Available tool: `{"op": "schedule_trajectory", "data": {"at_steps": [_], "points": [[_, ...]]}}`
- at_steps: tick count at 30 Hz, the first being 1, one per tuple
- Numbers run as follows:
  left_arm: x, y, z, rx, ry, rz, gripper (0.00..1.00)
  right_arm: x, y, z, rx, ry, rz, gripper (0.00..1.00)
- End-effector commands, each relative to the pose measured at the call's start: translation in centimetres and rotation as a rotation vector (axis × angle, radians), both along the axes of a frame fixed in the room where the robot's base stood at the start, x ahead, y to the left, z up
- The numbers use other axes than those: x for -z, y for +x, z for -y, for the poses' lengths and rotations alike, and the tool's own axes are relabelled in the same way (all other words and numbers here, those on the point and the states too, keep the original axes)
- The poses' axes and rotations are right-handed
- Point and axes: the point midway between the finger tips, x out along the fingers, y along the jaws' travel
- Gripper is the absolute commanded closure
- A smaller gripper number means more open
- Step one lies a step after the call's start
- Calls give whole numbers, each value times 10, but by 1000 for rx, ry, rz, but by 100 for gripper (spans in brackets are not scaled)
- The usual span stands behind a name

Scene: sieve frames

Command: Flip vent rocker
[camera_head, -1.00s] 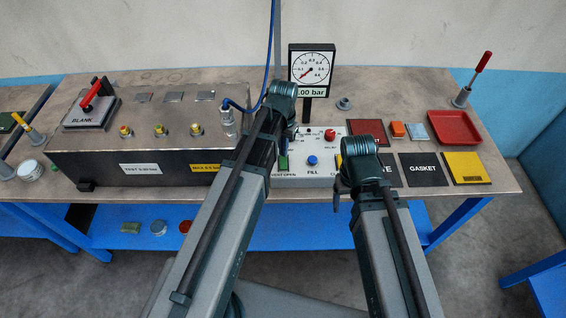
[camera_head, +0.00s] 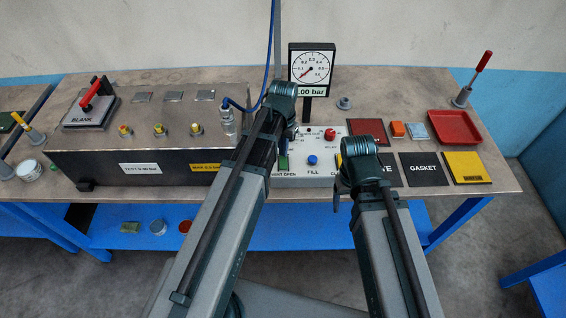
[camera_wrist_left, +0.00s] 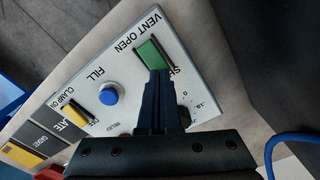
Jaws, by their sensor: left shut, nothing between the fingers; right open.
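The green vent rocker (camera_wrist_left: 152,55) sits on the light control panel (camera_wrist_left: 125,75) beside the words VENT OPEN. My left gripper (camera_wrist_left: 157,76) is shut and empty, with its fingertips at the rocker's near end. They hide that end and part of the SHUT lettering. I cannot tell whether they touch it. In the head view the rocker (camera_head: 283,164) shows as a small green strip beside my left gripper (camera_head: 291,136), whose fingers are mostly hidden by the arm. My right gripper (camera_head: 343,183) is open and empty at the panel's right front corner.
A blue FILL button (camera_head: 313,160), a red button (camera_head: 330,134) and a yellow clamp rocker (camera_wrist_left: 107,96) share the panel. The gauge (camera_head: 311,68) stands behind, its display ending in .00 bar. The steel test box (camera_head: 140,165) is left; a blue hose (camera_head: 268,60) hangs near my left arm.

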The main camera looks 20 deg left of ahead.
Motion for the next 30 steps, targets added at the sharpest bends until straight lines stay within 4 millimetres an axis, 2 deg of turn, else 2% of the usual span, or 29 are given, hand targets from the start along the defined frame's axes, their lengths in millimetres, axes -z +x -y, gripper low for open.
{"op": "schedule_trajectory", "data": {"at_steps": [30], "points": [[15, 0, 0, 0, 0, 0, 100, 15, 0, 0, 0, 0, 0, 25]]}}
